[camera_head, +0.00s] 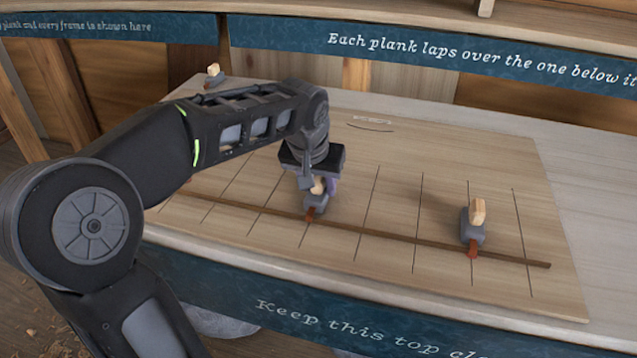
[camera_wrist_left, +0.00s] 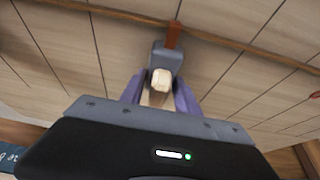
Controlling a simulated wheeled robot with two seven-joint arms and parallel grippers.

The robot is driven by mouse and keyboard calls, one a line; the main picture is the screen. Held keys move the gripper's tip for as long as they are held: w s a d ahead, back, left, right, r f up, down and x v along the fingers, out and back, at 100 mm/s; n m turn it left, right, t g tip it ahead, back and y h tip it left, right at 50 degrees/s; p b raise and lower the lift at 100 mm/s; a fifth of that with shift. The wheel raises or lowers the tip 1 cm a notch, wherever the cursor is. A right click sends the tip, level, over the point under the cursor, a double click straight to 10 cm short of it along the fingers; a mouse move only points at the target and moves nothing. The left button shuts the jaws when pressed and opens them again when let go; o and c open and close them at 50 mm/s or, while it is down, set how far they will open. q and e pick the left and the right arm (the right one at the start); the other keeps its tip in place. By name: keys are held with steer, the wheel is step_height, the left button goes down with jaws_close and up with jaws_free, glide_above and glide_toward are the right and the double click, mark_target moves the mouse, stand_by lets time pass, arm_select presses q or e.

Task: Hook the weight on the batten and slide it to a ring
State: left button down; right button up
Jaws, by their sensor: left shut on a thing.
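My left gripper (camera_head: 318,184) is shut on a grey weight (camera_head: 317,201) with a pale wooden knob. In the left wrist view the knob sits between the purple fingers of the left gripper (camera_wrist_left: 160,95). The weight's red-brown hook (camera_wrist_left: 174,35) reaches the thin brown batten (camera_wrist_left: 130,15); I cannot tell whether it bears on it. The batten (camera_head: 400,236) lies across the pencil lines of a pale board. A second weight (camera_head: 473,230) stands at the batten's right part, its red hook at the batten. A third weight (camera_head: 214,76) stands at the board's far left corner.
The pale board (camera_head: 440,150) lies on a lighter bench top (camera_head: 590,190). Its middle and back right are clear apart from pencil lines and a small curved mark (camera_head: 370,126). Blue lettered boards (camera_head: 450,50) run behind and along the front edge.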

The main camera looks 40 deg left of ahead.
arm_select(q)
steer(key=shift+w+r, duration=0.1)
steer(key=shift+w, duration=0.05)
steer(key=shift+w+a+p, duration=0.35)
steer(key=shift+w+p, duration=0.05)
steer(key=shift+w, duration=0.5)
steer(key=shift+w+a+p, duration=0.3)
steer(key=shift+w+p, duration=0.1)
steer(key=shift+w, duration=0.55)
steer(key=shift+w+a+p, duration=0.35)
steer(key=shift+w+p, duration=0.05)
steer(key=shift+w, duration=0.5)
steer(key=c, duration=0.8)
jaws_free()
steer(key=shift+f, duration=0.2)
steer(key=shift+s+f, duration=0.1)
